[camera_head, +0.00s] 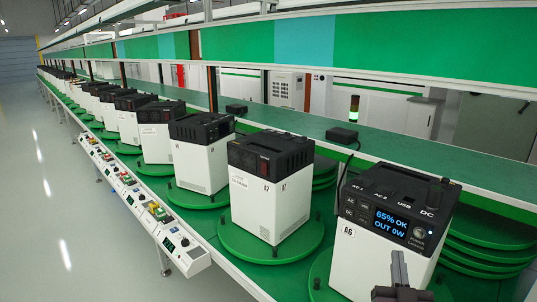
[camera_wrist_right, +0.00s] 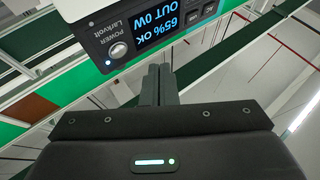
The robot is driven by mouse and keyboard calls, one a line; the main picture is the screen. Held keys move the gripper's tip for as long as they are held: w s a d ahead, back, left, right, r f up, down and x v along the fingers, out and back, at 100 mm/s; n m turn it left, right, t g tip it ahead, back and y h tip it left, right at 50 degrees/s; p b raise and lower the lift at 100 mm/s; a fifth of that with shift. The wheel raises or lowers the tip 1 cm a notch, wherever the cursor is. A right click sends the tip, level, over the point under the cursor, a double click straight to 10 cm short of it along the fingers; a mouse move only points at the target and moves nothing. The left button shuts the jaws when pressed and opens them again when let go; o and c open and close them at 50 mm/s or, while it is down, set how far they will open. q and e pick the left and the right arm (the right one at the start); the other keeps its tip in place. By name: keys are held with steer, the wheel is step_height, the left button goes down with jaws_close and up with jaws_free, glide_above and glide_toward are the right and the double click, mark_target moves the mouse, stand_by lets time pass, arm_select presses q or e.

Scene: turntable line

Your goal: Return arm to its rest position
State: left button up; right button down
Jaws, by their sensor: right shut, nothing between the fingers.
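My right gripper (camera_head: 399,270) shows at the bottom of the head view, in front of the nearest power station. Its fingers are together and hold nothing. In the right wrist view the shut fingers (camera_wrist_right: 159,84) point toward the same unit, and I cannot tell the exact gap. That power station (camera_head: 385,238) is a white box with a black top, labelled A6. Its lit screen reads 65% OK, OUT 0W, and it also shows in the right wrist view (camera_wrist_right: 150,28). My left gripper is not in view.
A second power station (camera_head: 266,203) stands on a green turntable (camera_head: 232,246) to the left, with several more in a row behind. A control strip (camera_head: 170,237) runs along the line's front edge. A green shelf (camera_head: 400,157) lies behind. The grey floor at left is clear.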

steer(key=s+a+f+n+g+y, duration=0.25)
steer(key=a+f+g, duration=0.2)
steer(key=f, duration=0.25)
steer(key=s+a+f+n+g+y, duration=0.1)
steer(key=s+a+f+g+y, duration=0.25)
steer(key=f+g, duration=0.25)
steer(key=s+a+f+n+g, duration=0.1)
steer(key=s+f+g, duration=0.15)
steer(key=s, duration=0.25)
steer(key=s+a+f+g, duration=0.1)
steer(key=s+g, duration=0.2)
steer(key=s, duration=0.2)
steer(key=s+a+f+n+g, duration=0.1)
steer(key=s+a+g, duration=0.15)
steer(key=s, duration=0.25)
step_height(320, 180, down, 32)
steer(key=s+d+g, duration=0.1)
steer(key=s+g, duration=0.1)
steer(key=s+d+f, duration=0.1)
steer(key=s+f, duration=0.7)
steer(key=s, duration=0.1)
steer(key=s+d+f, duration=0.2)
steer(key=s+f, duration=0.6)
steer(key=s, duration=0.2)
steer(key=shift+d+f+g, duration=0.3)
steer(key=shift+f+g, duration=0.1)
steer(key=shift+g, duration=0.05)
